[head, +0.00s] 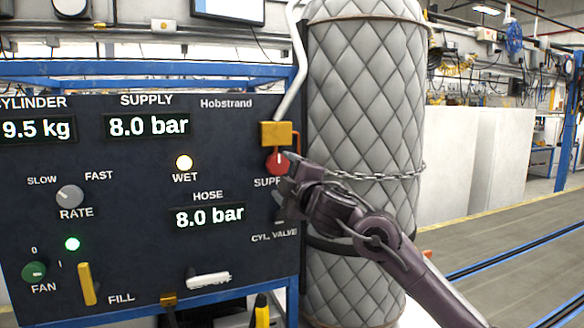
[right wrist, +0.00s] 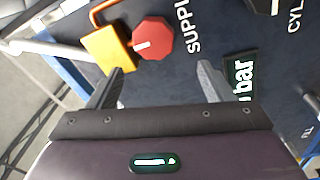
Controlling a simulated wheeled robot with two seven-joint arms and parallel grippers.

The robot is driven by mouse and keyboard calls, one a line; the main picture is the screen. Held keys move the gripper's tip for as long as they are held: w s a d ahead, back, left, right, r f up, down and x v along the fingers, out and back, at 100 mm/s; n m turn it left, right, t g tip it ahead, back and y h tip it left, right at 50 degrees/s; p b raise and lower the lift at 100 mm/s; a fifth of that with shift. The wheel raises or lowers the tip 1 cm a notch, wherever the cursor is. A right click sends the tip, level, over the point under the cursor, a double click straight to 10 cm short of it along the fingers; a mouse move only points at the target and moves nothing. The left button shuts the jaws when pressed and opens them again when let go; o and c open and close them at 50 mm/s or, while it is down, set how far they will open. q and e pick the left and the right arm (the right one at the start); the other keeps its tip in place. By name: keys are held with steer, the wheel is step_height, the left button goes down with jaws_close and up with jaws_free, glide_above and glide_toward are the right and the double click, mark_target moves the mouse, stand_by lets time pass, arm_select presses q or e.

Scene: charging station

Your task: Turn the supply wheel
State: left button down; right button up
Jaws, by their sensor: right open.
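The supply wheel (head: 277,162) is a red knob with a white mark, below a yellow block (head: 276,134) on the dark panel. In the right wrist view the wheel (right wrist: 153,39) is a red octagon beside the yellow block (right wrist: 109,49). My right gripper (head: 284,176) is at the panel, just below the wheel in the head view, and covers part of the SUPPLY label. In the right wrist view its two fingers (right wrist: 161,80) are apart with nothing between them, and the wheel lies beyond them. My left gripper is not in view.
The panel (head: 130,240) shows supply 8.0 bar and hose 8.0 bar. It carries a grey rate knob (head: 70,196), a green fan knob (head: 34,271) and a yellow fill lever (head: 86,284). A quilted, chained cylinder (head: 365,110) stands close behind my right arm.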

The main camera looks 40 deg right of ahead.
steer(key=shift+s+d+r+n+g+h+p, duration=0.15)
steer(key=shift+s+n+g+p, duration=0.1)
steer(key=shift+n, duration=0.7)
steer(key=shift+s+d+r+n+g+h+p, duration=0.1)
steer(key=shift+d+n+g+p, duration=0.1)
steer(key=shift+n, duration=0.7)
steer(key=shift+s+d+r+n+g+h+p, duration=0.15)
steer(key=shift+s+n+g, duration=0.1)
steer(key=shift+n, duration=0.7)
